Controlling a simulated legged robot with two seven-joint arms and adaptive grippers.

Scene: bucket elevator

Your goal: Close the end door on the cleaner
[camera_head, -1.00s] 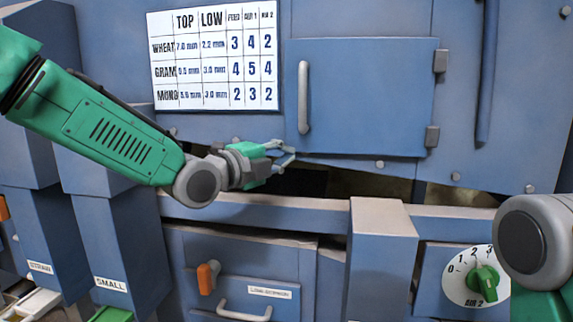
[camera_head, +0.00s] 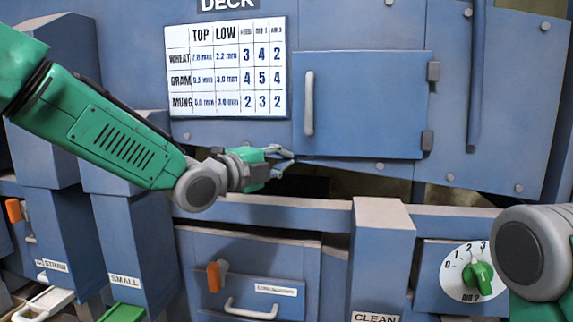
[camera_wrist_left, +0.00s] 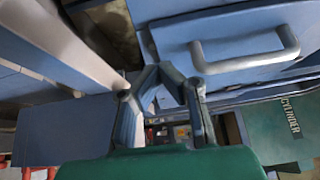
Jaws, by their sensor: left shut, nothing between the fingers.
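The end door (camera_head: 375,105) is a blue rectangular panel with a grey vertical handle (camera_head: 309,104) on its left side and hinges on its right. It lies flat or nearly flat against the cleaner's front; I cannot tell whether it is fully flush. In the left wrist view the door (camera_wrist_left: 225,35) and its handle (camera_wrist_left: 250,55) show at the upper right. My left gripper (camera_head: 285,158) is shut and empty at the door's lower left corner, below the handle; contact is unclear. Its fingers (camera_wrist_left: 165,78) also show in the left wrist view. My right gripper is out of view.
A white settings chart (camera_head: 227,68) is left of the door. A dark opening lies under the door, above a blue rail (camera_head: 275,212). Below are a drawer with an orange latch (camera_head: 214,276) and a dial with a green knob (camera_head: 479,276). Several chutes stand at left.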

